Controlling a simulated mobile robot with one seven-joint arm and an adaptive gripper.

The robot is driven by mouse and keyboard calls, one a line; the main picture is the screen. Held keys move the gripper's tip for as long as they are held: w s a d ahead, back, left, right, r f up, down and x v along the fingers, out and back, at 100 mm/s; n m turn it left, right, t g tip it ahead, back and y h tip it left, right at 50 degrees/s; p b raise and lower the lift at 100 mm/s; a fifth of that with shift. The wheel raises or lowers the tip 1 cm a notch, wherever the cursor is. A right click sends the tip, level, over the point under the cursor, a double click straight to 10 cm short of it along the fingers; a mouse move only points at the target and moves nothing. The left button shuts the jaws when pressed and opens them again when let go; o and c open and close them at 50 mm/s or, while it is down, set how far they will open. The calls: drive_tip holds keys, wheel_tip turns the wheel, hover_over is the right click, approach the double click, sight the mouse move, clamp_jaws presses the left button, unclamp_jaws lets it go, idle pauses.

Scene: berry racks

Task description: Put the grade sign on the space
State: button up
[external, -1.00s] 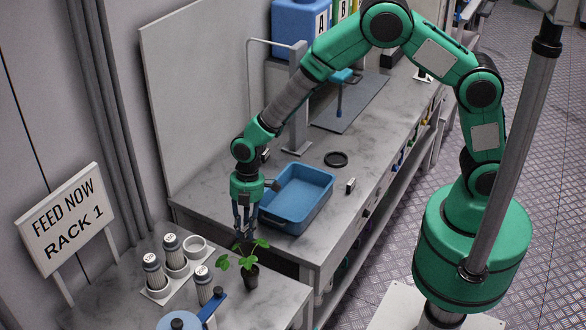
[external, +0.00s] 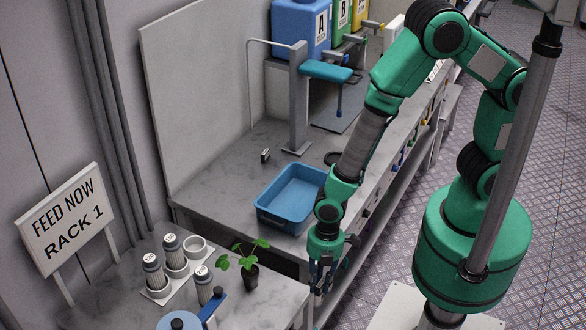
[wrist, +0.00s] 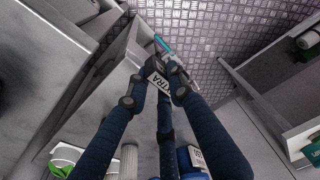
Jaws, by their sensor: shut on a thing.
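My gripper (external: 320,284) hangs beside the front edge of the bench, right of the potted plant. In the wrist view my gripper (wrist: 160,82) is shut on a small white grade sign (wrist: 158,83) with dark letters, of which "TRA" reads. The sign is tilted between the fingertips, and fingers cover part of it. I cannot make it out in the external view. A second small block (external: 265,155) stands on the bench behind the blue tray. I cannot tell where the sign's space is.
The blue tray (external: 268,212) sits at the bench's near end. The potted plant (external: 250,276), white-and-grey canisters (external: 154,271) and a "FEED NOW RACK 1" board (external: 67,222) are to the left. Floor (external: 440,150) is open at right.

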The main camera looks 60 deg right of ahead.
idle(0.4)
hover_over(266, 311)
drive_tip(key=shift+d+f+p, duration=0.25)
drive_tip(key=shift+f+p, duration=0.15)
drive_tip(key=shift+f, duration=0.4)
drive_tip(key=shift+f, duration=1.75)
drive_tip(key=shift+f+b, duration=0.15)
drive_tip(key=shift+b, duration=0.2)
drive_tip(key=o, duration=0.9)
drive_tip(key=shift+o, duration=0.2)
drive_tip(key=shift+r, duration=0.2)
